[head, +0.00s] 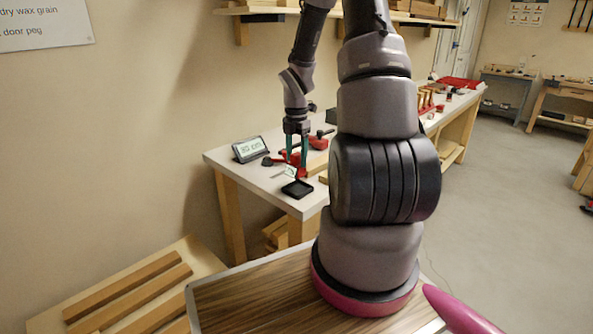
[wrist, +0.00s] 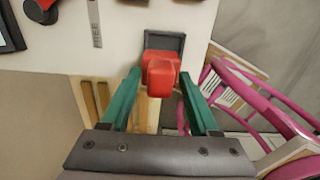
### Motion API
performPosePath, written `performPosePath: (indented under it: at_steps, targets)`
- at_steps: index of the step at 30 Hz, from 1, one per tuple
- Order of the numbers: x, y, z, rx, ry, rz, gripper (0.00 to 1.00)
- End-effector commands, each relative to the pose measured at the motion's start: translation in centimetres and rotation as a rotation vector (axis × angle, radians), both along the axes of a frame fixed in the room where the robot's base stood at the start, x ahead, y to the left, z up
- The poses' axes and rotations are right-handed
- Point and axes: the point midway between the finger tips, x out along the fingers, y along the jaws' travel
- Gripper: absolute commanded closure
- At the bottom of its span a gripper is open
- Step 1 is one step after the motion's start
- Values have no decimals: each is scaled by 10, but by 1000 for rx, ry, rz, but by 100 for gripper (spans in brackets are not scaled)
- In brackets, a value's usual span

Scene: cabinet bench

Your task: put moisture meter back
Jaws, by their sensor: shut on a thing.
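My gripper (wrist: 160,76) has green fingers on either side of a red block-shaped thing, which I take to be the moisture meter (wrist: 162,76), and is shut on it. In the head view my gripper (head: 297,158) points down over the near end of the bench, with red showing at the fingers. A dark square tray (wrist: 165,40) lies on the bench just beyond the meter in the wrist view, partly hidden by it. In the head view the black tray (head: 297,189) sits near the bench's front edge, below my gripper. I cannot tell whether the meter touches it.
A display stand (head: 249,149) stands on the bench to the left. A grey lettered strip (wrist: 96,22) lies left of the tray in the wrist view. Other red and dark tools (head: 320,140) lie behind my gripper.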

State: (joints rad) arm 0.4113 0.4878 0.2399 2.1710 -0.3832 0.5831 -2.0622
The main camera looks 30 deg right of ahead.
Motion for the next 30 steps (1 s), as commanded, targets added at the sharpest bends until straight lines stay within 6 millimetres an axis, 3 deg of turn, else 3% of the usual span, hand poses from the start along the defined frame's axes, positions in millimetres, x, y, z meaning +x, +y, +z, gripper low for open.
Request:
performPosePath:
  at_steps: [9,28,29,30]
  targets:
    - [-1,1,-38,0,2,1,100]
    - [0,0,-50,0,1,-1,100]
    - [0,0,-51,0,1,-1,34]
    - [0,0,-50,0,1,-1,19]
